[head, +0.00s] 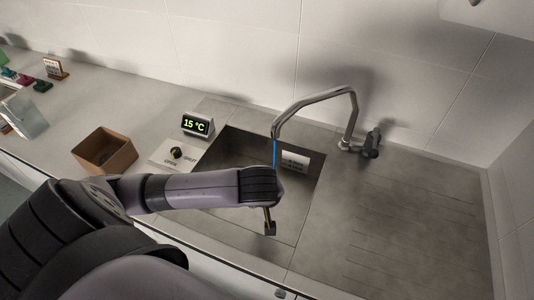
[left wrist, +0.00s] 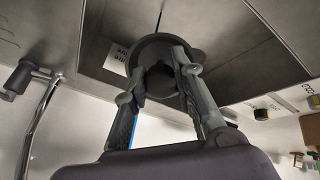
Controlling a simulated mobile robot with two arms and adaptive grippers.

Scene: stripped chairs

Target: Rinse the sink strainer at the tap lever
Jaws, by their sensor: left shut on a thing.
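The sink strainer (left wrist: 150,47), a dark round piece, is between the fingers of my left gripper (left wrist: 160,72) in the left wrist view. The gripper is shut on it. In the head view my left arm's end is over the sink (head: 313,186) and hides the strainer. The tap (head: 316,97) arches over the sink, and a thin blue stream (head: 274,152) runs down from its spout behind my arm. I cannot tell whether the stream meets the strainer. The tap lever (head: 371,145) is dark, at the tap's base on the right. My right gripper is out of view.
A display (head: 197,125) reads 15 °C behind a panel with a dark knob (head: 177,153), left of the sink. An open brown box (head: 105,151) and a clear container (head: 24,115) stand farther left. The ribbed drainboard (head: 415,220) on the right is clear.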

